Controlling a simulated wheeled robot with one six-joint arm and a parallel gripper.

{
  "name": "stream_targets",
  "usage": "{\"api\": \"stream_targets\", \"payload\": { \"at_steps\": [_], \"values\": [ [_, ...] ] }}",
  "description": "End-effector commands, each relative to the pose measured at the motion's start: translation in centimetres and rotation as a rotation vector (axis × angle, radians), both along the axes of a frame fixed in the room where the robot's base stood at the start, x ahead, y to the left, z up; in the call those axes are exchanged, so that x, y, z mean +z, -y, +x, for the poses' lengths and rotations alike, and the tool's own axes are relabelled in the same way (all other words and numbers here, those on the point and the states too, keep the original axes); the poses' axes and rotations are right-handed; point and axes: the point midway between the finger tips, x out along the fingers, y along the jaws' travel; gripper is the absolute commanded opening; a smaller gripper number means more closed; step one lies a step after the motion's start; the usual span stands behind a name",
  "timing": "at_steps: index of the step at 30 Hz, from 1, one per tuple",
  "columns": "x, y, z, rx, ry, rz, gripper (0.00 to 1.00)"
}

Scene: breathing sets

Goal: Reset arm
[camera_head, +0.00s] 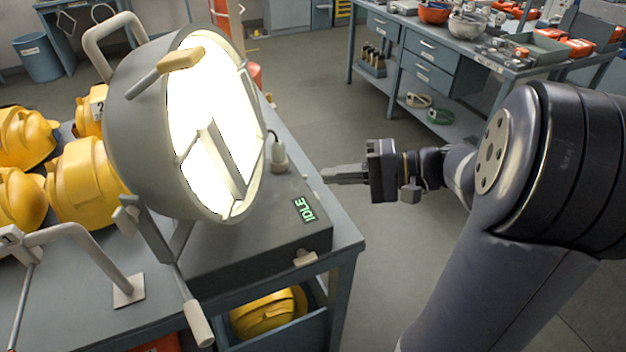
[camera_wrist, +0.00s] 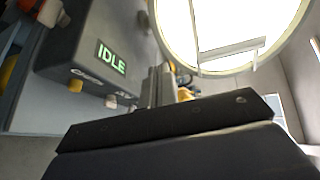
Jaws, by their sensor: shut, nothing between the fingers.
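My gripper (camera_head: 327,175) is shut and empty at the end of my arm, in the middle of the head view. It points left toward the bench and hangs over the aisle, just right of the bench edge. A large round lamp (camera_head: 150,140) with a glowing white face stands on the bench to its left. A grey control box (camera_head: 262,254) below the lamp shows a green IDLE display (camera_head: 303,209). In the wrist view, my gripper fingers (camera_wrist: 158,88) stand in front of the lit lamp (camera_wrist: 240,28); the IDLE display (camera_wrist: 111,57) is at upper left.
Several yellow helmets (camera_head: 82,182) crowd the left of the near bench (camera_head: 345,238). Another yellow helmet (camera_head: 266,312) sits in a bin below. A second bench (camera_head: 437,55) with drawers, bowls and orange items stands at back right. The floor (camera_head: 315,120) between the benches is open.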

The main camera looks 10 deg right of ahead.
Motion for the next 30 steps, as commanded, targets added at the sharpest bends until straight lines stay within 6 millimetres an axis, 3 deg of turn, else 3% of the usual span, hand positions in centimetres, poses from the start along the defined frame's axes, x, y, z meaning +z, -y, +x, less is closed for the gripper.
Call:
{"api": "stream_targets", "payload": {
  "at_steps": [6,19,23,30],
  "values": [
    [0.4,2.0,-0.5,-0.001,0.0,0.0,0.0],
    [0.5,2.3,-0.6,0.002,-0.001,0.001,0.0],
    [0.5,1.8,-0.5,0.002,-0.001,0.001,0.0],
    [-0.1,-1.2,0.2,0.008,-0.002,0.002,0.0]
  ]
}}
